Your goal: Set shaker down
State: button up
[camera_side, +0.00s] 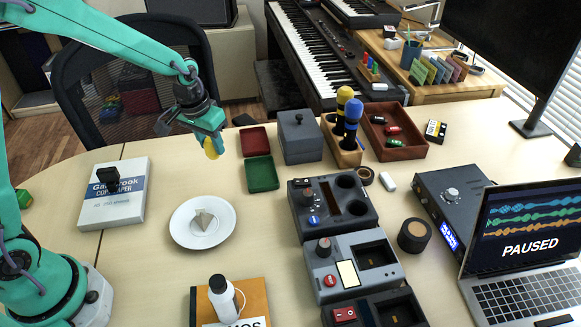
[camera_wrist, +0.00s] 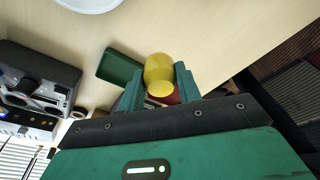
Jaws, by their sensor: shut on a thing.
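The yellow shaker (camera_side: 211,148) is a small rounded piece held at the end of my gripper (camera_side: 207,138). In the side view it hangs in the air, left of the small red tray (camera_side: 254,140) and the small green tray (camera_side: 262,174). In the wrist view the shaker (camera_wrist: 158,72) sits between the two green fingers of my gripper (camera_wrist: 158,80), which are shut on it. The green tray (camera_wrist: 120,68) shows beside it there, and the red tray is partly hidden behind the shaker and a finger.
A white plate (camera_side: 180,232) with a pale wedge stands in front. A grey box (camera_side: 300,136), a wooden holder (camera_side: 345,156) with yellow- and blue-topped items and a brown tray (camera_side: 405,152) are to the right. A paper pack (camera_side: 130,207) lies left. Bare table surrounds the plate.

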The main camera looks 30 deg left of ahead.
jog(key=a+f, duration=0.1)
jog(key=w+a+f, duration=0.1)
jog(key=a, duration=0.1)
jog(key=w+a+f, duration=0.1)
jog(key=a, duration=0.1)
jog(key=shift+w+a+f, duration=0.25)
jog(key=shift+f, duration=2.05)
jog(key=shift+f, duration=0.15)
jog(key=o, duration=1.2)
jog(key=shift+c, duration=0.2)
notch_tip(320, 180, up, 12)
jog(key=s, duration=0.2)
jog(key=shift+d, duration=0.15)
jog(key=shift+s, duration=0.15)
